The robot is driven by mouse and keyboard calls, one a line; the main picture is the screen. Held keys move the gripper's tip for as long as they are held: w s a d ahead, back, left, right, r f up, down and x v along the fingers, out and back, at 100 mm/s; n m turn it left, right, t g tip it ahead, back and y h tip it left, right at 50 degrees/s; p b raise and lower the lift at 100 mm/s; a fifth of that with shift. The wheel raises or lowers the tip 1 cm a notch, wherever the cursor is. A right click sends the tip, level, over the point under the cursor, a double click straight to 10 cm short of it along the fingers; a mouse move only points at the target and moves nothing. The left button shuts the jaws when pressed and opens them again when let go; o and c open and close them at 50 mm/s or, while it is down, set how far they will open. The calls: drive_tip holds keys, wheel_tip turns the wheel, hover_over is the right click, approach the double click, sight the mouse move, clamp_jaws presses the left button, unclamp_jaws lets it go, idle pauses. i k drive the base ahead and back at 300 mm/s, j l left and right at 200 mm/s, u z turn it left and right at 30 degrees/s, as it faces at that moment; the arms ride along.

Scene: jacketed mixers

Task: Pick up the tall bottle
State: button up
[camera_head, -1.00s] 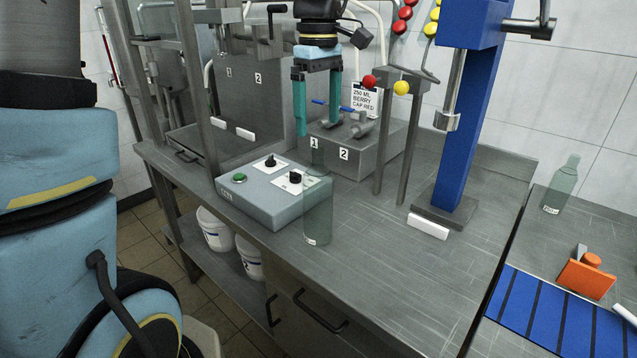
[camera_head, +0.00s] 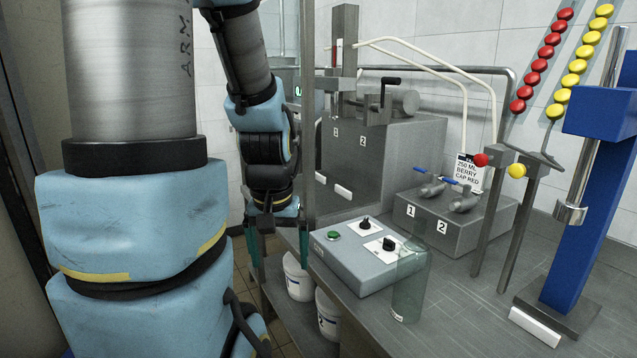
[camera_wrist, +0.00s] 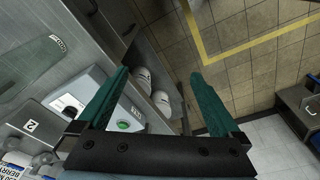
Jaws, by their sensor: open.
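A clear, greenish tall bottle (camera_head: 408,288) stands upright on the steel bench, at the right front corner of the grey control box. In the wrist view a greenish glass shape (camera_wrist: 34,66) at the upper left looks like the same bottle. My gripper (camera_head: 280,256) hangs to the left of the control box, well apart from the bottle. In the wrist view its two green fingers (camera_wrist: 160,75) are spread wide with nothing between them.
The control box (camera_head: 362,258) has a green button and two black knobs. A valve block (camera_head: 455,222) stands behind it, and a blue column (camera_head: 590,215) at right. White buckets (camera_head: 299,278) sit below. A steel post (camera_head: 308,120) rises near my gripper.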

sight(415, 256)
drive_tip(key=j+z, duration=0.15)
drive_tip(key=z, duration=0.6)
drive_tip(key=j+z, duration=0.4)
drive_tip(key=j, duration=0.15)
drive_tip(key=j+z, duration=0.55)
drive_tip(key=j, duration=1.15)
drive_tip(key=i, duration=0.2)
drive_tip(key=j, duration=0.05)
